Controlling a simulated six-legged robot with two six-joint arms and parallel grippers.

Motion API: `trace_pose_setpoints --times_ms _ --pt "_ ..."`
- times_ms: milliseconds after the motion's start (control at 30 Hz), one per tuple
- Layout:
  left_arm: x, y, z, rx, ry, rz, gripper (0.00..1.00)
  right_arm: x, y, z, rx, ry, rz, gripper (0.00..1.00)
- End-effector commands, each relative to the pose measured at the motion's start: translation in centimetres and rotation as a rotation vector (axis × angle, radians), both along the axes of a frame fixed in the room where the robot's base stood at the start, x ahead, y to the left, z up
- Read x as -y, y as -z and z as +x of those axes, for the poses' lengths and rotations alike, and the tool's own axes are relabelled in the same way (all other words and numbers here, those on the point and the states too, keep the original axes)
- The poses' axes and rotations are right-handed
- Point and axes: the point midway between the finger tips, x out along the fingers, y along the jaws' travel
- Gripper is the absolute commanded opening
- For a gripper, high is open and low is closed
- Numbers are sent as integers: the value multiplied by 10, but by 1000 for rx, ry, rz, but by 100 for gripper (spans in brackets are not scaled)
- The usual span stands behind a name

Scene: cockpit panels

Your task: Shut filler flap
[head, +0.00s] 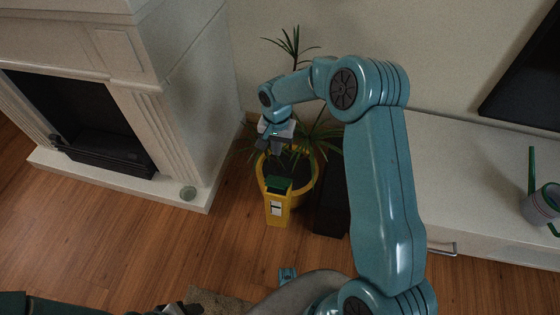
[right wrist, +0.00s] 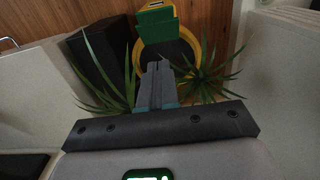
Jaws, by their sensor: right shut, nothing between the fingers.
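A yellow box (head: 278,209) with a green top (head: 278,185) and a white label stands at the front of the yellow plant pot (head: 307,196). In the right wrist view the green part (right wrist: 157,28) shows as a panel beside the yellow body (right wrist: 156,5). The green part looks like the flap; its exact angle is hard to tell. My right gripper (head: 277,150) is above and behind the box, over the pot. In the right wrist view its fingers (right wrist: 157,68) are together and empty, apart from the green panel. My left gripper (head: 180,309) is partly cut off at the bottom edge.
A spiky plant (head: 318,130) grows in the pot, its leaves around my right gripper. A dark block (head: 330,205) stands right of the pot. A white fireplace (head: 150,85) is at left, a white cabinet (head: 470,185) with a watering can (head: 543,204) at right. The wooden floor in front is mostly clear.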

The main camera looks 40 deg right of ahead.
Motion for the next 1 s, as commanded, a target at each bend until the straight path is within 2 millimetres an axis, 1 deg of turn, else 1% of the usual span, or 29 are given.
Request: trace_pose_setpoints --times_ms 33,167,400,467,500,700,800,1000 --pt "0 4 0 0 0 0 57 0 10 -1 -3 0 1 0" --pt "0 11 0 0 0 0 57 -1 36 -1 -5 1 1 0" --pt "0 23 0 -1 0 0 57 1 89 -1 -4 2 2 0" --pt "0 25 0 0 0 0 57 1 100 -1 -4 1 2 0" --pt "0 27 0 -1 0 0 57 -2 104 -4 -3 0 1 0" --pt "0 32 0 0 0 0 57 -13 121 -15 -1 1 2 0" --pt "0 32 0 0 0 0 57 -15 125 -18 -2 1 1 0" --pt "0 32 0 0 0 0 57 -16 125 -18 -1 2 1 0"
